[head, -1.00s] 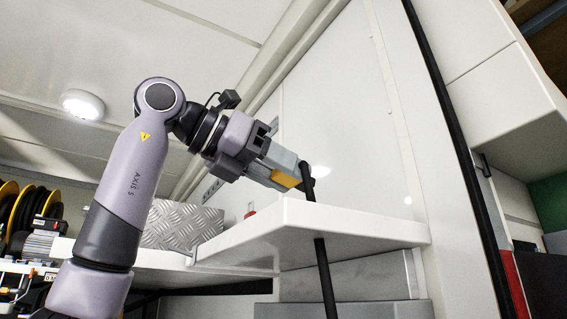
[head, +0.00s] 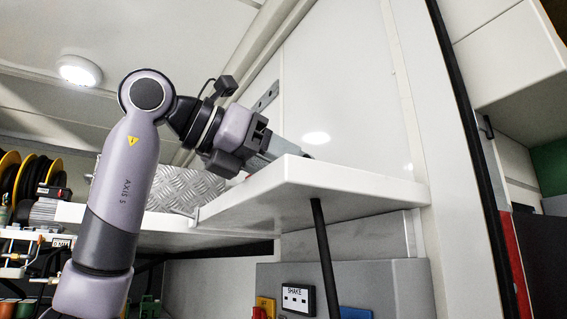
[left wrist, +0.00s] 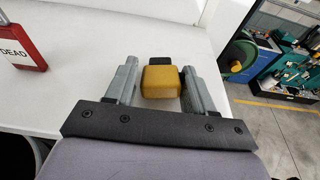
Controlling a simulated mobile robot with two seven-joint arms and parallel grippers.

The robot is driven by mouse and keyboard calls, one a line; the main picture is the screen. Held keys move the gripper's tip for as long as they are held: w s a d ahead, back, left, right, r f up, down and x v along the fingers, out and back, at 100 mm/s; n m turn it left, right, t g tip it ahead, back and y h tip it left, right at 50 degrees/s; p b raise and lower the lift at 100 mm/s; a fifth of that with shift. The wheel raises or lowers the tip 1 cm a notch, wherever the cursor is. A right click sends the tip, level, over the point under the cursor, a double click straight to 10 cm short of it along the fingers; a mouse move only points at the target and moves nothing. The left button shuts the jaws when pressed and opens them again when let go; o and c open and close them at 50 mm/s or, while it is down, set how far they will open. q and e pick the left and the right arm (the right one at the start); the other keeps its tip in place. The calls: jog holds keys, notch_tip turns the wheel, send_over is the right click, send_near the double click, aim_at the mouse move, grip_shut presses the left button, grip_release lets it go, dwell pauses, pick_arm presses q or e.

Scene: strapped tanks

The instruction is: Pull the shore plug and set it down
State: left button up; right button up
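The yellow shore plug (left wrist: 161,82) with a dark end shows in the left wrist view between the two grey fingers of my left gripper (left wrist: 160,65). Thin gaps show on both sides of it, so the fingers look apart from it. White shelf surface lies beneath; exact contact is hard to judge. In the head view my left gripper (head: 288,152) is low over the white shelf (head: 320,180), whose edge hides the fingertips and plug. My right gripper is not in view.
Below the shelf is a grey panel with a labelled socket (head: 298,299) and yellow, red and blue parts.

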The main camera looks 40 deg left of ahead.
pick_arm(q)
jog(key=shift+o, duration=1.2)
jog(key=v, duration=0.7)
jog(key=shift+b, duration=0.3)
jog(key=shift+s, duration=0.1)
